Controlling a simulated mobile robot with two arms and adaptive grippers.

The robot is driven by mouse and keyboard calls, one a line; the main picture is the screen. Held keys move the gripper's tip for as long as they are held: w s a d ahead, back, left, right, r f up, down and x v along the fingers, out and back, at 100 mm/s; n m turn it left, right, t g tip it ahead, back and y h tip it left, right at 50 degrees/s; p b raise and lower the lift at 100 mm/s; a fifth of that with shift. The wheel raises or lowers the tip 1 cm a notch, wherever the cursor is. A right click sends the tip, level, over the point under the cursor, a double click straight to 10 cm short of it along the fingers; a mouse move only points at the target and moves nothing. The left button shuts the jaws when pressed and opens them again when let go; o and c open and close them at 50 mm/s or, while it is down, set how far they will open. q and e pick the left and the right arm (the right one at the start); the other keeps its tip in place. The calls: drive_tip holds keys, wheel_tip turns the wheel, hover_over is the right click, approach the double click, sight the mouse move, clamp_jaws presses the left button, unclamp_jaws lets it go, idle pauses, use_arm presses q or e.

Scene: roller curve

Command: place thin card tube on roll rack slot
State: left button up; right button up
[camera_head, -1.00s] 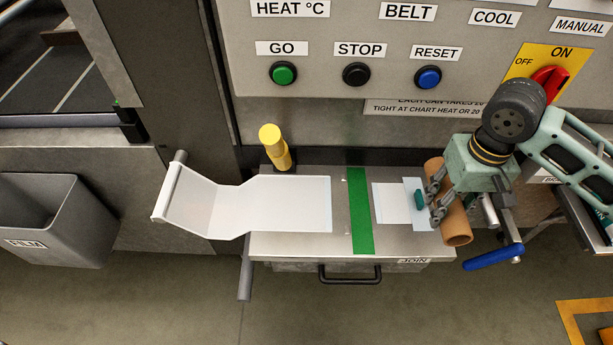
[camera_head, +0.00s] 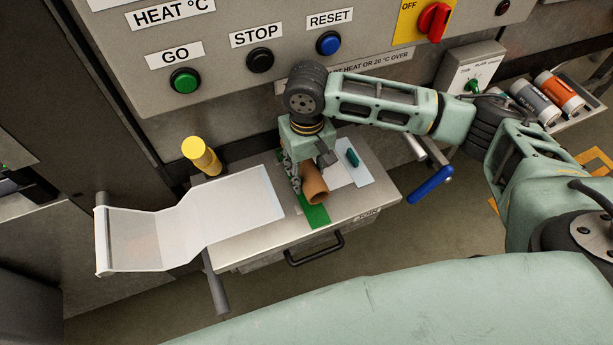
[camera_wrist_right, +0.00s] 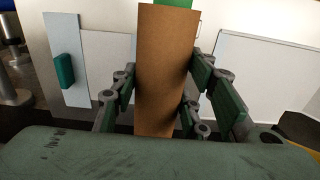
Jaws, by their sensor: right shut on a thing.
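In the right wrist view the tube (camera_wrist_right: 167,65) stands between the two fingers of the right gripper (camera_wrist_right: 165,100). My left gripper is not in view. I cannot make out a roll rack slot for certain.
White film (camera_head: 225,210) drapes over the table's left side to a roller (camera_head: 101,240). A yellow-topped post (camera_head: 200,155) stands behind it. A card with a teal grip (camera_head: 352,158) lies right of the tube. A blue-handled crank (camera_head: 430,185) juts out at right. A tray holds several cylinders (camera_head: 558,92).

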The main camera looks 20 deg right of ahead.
drive_tip(key=shift+f, duration=1.95)
drive_tip(key=shift+s+f, duration=0.1)
drive_tip(key=o, duration=1.2)
